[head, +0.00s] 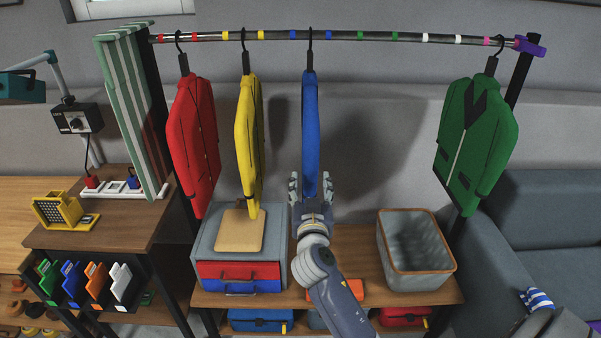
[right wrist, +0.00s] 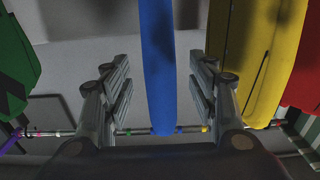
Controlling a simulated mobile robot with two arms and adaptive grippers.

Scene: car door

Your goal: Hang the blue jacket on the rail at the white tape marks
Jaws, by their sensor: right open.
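The blue jacket (head: 310,120) hangs edge-on from a dark hanger on the rail (head: 275,35), between the two blue tape marks. The white tape marks (head: 425,37) are farther right on the rail, and the stretch between them is empty. My right gripper (head: 311,186) is open at the jacket's lower end, with one finger on each side. In the right wrist view the blue jacket (right wrist: 158,70) passes between the open fingers of my right gripper (right wrist: 160,80), with gaps visible on both sides. My left gripper is not in view.
Red (head: 193,135) and yellow (head: 247,140) jackets hang to the left, and a green jacket (head: 475,135) at the far right. Below are a grey drawer box (head: 212,240), a grey basket (head: 415,250) and a bench. A sofa (head: 550,210) stands at the right.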

